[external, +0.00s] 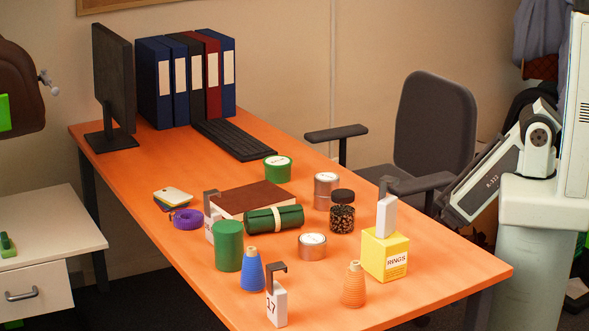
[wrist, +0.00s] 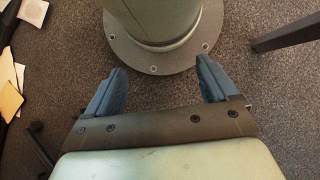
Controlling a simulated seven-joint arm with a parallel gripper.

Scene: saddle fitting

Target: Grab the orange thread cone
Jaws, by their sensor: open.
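The orange thread cone (external: 354,285) stands upright near the front edge of the orange table, in the external view. A blue thread cone (external: 252,270) stands to its left. My gripper (wrist: 160,88) shows in the wrist view with its two blue fingers spread apart and nothing between them. It points down at the floor and a round bolted base plate. In the external view my arm is at the right, off the table, and the gripper end is hidden. The orange cone is not in the wrist view.
A yellow RINGS box (external: 385,254) with a white hook tag stands right of the orange cone. A white tag marked 17 (external: 277,303) stands left of it. A copper tin (external: 312,246), bead jar (external: 342,212) and green canister (external: 229,246) are behind. A chair (external: 433,125) stands beyond the table.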

